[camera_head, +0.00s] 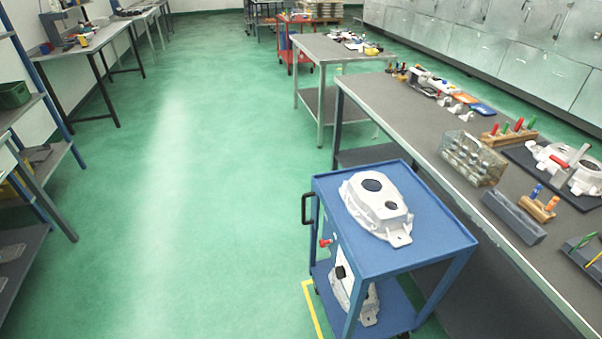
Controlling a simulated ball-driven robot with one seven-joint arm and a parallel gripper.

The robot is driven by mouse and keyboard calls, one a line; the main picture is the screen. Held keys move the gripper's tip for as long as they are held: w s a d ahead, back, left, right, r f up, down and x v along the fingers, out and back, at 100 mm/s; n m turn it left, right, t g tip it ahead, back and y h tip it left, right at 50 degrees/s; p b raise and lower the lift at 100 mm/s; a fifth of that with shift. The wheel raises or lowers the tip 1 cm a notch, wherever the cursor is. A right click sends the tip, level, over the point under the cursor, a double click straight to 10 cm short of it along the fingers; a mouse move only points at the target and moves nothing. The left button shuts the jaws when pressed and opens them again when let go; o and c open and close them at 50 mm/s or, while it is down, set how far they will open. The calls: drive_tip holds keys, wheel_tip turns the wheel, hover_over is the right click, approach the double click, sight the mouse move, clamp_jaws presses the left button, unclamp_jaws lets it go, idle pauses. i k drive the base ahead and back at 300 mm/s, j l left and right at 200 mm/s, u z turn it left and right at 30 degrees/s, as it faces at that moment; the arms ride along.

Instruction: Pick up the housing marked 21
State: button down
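A pale aluminium housing (377,206) with a dark round opening and a smaller dark hole lies on the top shelf of a blue cart (436,240) at the lower right. A second pale casting (361,300) sits on the cart's lower shelf, partly hidden by the cart's side. Another housing (584,177) lies on a dark mat on the bench at the right edge, with a red-handled item on it. No number 21 can be read on any of them. My gripper is not in view.
A long grey bench (425,125) runs behind the cart, bearing a clear bin of parts (473,158), tool blocks and small castings. A second table (345,47) and a red trolley (296,50) stand farther back. Shelving (35,150) lines the left. The green floor (190,190) between is clear.

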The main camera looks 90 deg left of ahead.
sight(371, 198)
drive_tip(key=u, duration=1.85)
